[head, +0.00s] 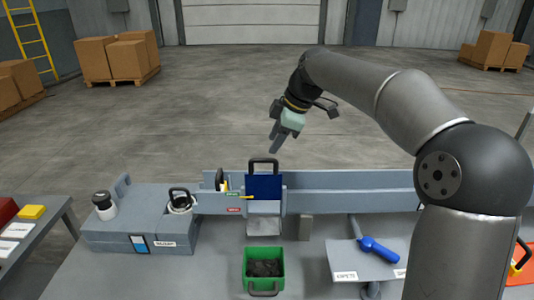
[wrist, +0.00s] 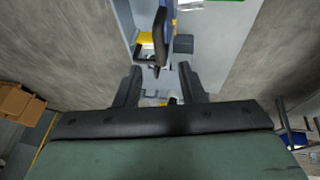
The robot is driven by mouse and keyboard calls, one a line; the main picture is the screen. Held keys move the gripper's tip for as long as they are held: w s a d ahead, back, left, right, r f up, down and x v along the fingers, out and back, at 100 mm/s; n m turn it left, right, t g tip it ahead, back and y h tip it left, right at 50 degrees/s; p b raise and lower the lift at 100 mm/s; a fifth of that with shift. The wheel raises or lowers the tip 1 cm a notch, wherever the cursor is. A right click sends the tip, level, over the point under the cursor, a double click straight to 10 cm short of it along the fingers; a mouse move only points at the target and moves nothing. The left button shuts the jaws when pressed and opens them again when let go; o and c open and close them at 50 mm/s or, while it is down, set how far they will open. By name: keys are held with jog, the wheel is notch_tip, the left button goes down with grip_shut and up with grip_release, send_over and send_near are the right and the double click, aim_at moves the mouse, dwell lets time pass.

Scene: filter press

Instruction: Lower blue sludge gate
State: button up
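The blue sludge gate (head: 264,187) is a blue plate standing upright in the grey trough, its upper part above the trough's rim. A black loop handle (head: 263,163) tops it; the handle also shows in the wrist view (wrist: 161,38). A yellow pointer (head: 247,197) at its left side lies by a green label and a red label. My gripper (head: 275,148) is above the handle in the head view, pointing down and apart from it. In the wrist view my gripper (wrist: 161,86) has its two fingers spread, with nothing held between them.
A green bin (head: 264,254) with dark lumps stands in front of the gate. A grey block (head: 130,217) at left carries a white-and-black knob and a round black handle. A blue-handled scraper (head: 378,249) lies at right. The air around my gripper is clear.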

aim_at(267, 160)
jog(key=x, duration=0.6)
